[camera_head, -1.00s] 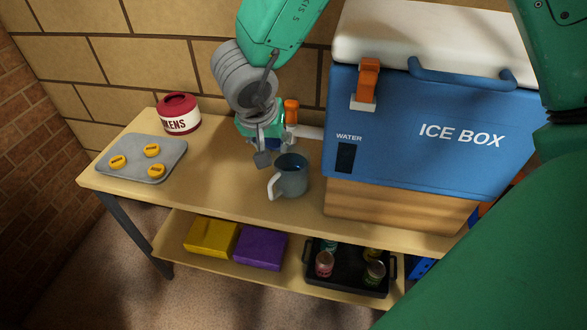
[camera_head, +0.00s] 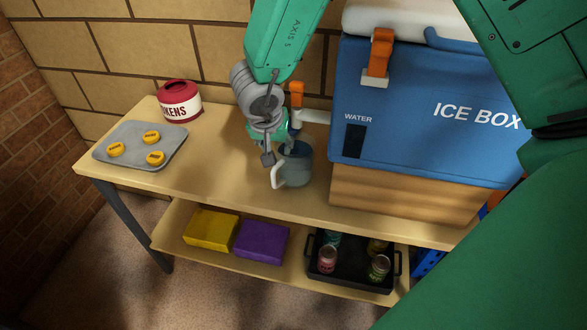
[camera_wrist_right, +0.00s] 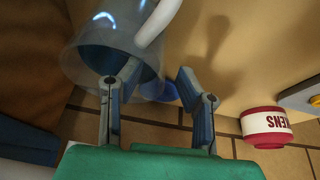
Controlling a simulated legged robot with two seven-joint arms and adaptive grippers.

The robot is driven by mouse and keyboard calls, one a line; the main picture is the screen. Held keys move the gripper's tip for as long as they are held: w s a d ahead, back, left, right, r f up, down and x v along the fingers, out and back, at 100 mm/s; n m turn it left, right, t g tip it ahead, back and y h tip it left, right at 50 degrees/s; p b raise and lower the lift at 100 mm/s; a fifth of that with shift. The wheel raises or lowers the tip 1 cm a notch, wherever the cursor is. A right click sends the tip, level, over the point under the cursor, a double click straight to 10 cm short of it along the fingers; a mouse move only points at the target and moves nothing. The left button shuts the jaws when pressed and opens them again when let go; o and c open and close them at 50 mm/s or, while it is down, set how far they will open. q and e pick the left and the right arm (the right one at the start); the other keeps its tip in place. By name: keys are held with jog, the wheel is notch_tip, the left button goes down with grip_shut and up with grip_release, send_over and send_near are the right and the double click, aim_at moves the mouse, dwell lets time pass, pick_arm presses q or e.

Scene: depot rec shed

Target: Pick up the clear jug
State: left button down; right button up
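The clear jug (camera_head: 299,172) stands upright on the bench top in front of the ice box's tap, its white handle facing front left. My right gripper (camera_head: 274,156) is at the jug's left rim, above the handle. In the right wrist view, my right gripper (camera_wrist_right: 157,73) is open, with nothing between its fingers. There one finger overlaps the clear jug (camera_wrist_right: 90,45), and the white handle lies just beyond the fingertips. I cannot tell whether that finger is inside the jug or touches it. My left gripper is not in view.
The blue ice box (camera_head: 420,105) on a wooden stand (camera_head: 400,197) is close right of the jug, its tap (camera_head: 314,116) just above. A red-and-white tin (camera_head: 180,101) and a grey tray (camera_head: 123,140) with yellow tokens are at left. The lower shelf holds boxes and a black can tray (camera_head: 350,275).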

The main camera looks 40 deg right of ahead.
jog(key=shift+w+a+f, duration=0.1)
jog(key=shift+w+f, duration=0.2)
jog(key=shift+f, duration=0.5)
jog(key=shift+d, duration=0.45)
grip_shut()
jog(key=shift+a, duration=0.1)
